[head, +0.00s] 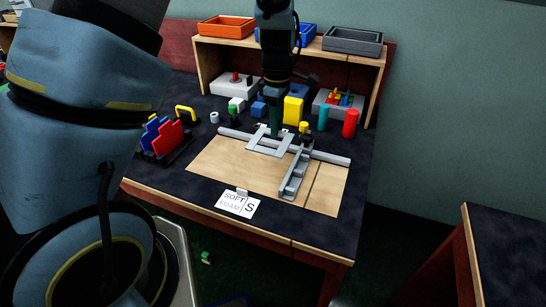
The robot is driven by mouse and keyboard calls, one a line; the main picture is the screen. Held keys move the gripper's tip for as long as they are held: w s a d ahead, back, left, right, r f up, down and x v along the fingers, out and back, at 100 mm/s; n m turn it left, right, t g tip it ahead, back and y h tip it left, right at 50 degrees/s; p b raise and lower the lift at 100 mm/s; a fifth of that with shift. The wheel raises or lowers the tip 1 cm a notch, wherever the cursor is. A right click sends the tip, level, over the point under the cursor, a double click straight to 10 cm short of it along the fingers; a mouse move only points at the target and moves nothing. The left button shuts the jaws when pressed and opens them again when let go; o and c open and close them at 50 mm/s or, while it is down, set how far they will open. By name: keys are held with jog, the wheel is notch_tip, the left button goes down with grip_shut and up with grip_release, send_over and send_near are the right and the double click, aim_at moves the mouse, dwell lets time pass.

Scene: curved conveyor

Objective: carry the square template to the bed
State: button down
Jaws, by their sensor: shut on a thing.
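The square template (258,145), a light grey flat frame, is at the upper middle of the tan bed (222,168), by its grey back rail. My gripper (274,131) reaches down from above and is shut on the template's far side. The fingertips are small and partly hidden, and I cannot tell whether the template touches the bed. A grey slotted bar (294,178) with a yellow knob (303,127) lies across the bed to the right of the template.
A white card reading "SOFT FOAM S" (237,203) is at the bed's front edge. Red and blue pieces (163,136) stand at left. A yellow block (293,110), a teal cylinder (323,118) and a red cylinder (350,122) stand behind. Trays (353,41) top the shelf.

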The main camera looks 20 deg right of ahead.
aim_at(277, 161)
notch_tip(277, 161, down, 10)
jog(key=shift+r+p, duration=0.1)
jog(key=shift+p, duration=0.65)
jog(key=c, duration=0.6)
grip_release()
notch_tip(277, 161, up, 12)
jog(key=shift+r+b, duration=0.1)
jog(key=shift+b, duration=0.9)
jog(key=s+a+r+m, duration=0.1)
jog(key=a+r+m, duration=0.1)
jog(key=a, duration=0.8)
jog(key=s+a+r+m+t, duration=0.1)
jog(key=a+m, duration=0.4)
jog(key=a, duration=0.5)
jog(key=s+a+r+m, duration=0.2)
jog(key=a+m, duration=0.1)
jog(key=a, duration=0.7)
jog(key=shift+r+m+t, duration=0.3)
jog(key=shift+r, duration=0.05)
